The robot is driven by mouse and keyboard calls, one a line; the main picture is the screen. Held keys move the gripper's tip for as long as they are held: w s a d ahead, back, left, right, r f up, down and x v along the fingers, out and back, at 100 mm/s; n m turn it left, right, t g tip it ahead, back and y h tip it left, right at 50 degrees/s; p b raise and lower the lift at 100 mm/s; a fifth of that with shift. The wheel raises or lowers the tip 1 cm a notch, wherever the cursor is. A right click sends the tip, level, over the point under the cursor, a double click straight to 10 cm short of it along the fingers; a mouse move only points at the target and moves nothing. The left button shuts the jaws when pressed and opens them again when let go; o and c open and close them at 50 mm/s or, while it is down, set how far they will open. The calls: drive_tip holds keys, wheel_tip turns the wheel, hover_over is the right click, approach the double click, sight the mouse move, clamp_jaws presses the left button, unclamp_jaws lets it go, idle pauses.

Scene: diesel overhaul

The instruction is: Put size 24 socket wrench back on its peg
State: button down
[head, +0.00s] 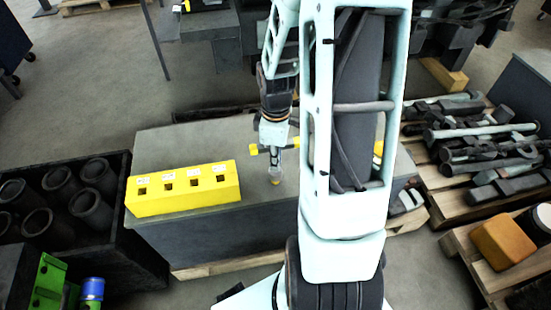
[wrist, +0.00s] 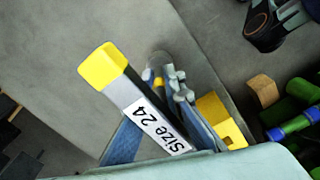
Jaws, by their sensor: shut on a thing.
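The size 24 socket wrench (wrist: 157,124) has a pale handle with a yellow end and a "Size 24" label in the wrist view. In the head view the wrench (head: 254,150) shows yellow handle ends under my arm, with a grey part pointing down. My gripper (head: 274,142) is shut on its handle, above the grey table. Its fingers are partly hidden in both views. A yellow block (head: 184,202) with several square holes and white labels stands on the table, left of my gripper. The labels are too small to read.
The grey table top (head: 190,143) is clear behind the block. A dark bin (head: 117,239) of cylinders stands left of it. A pallet (head: 446,198) of metal parts lies at right. My arm hides the table's right part.

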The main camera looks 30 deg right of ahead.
drive_tip(key=shift+f, duration=0.2)
drive_tip(key=shift+f+b, duration=0.85)
drive_tip(key=shift+f, duration=0.15)
drive_tip(key=c, duration=1.9)
unclamp_jaws()
drive_tip(key=shift+c, duration=0.2)
drive_tip(key=shift+o, duration=0.6)
drive_tip(key=o, duration=0.4)
drive_tip(key=shift+o, duration=0.2)
wheel_tip(320, 180, up, 9)
drive_tip(key=p, duration=0.8)
drive_tip(key=shift+r, duration=0.1)
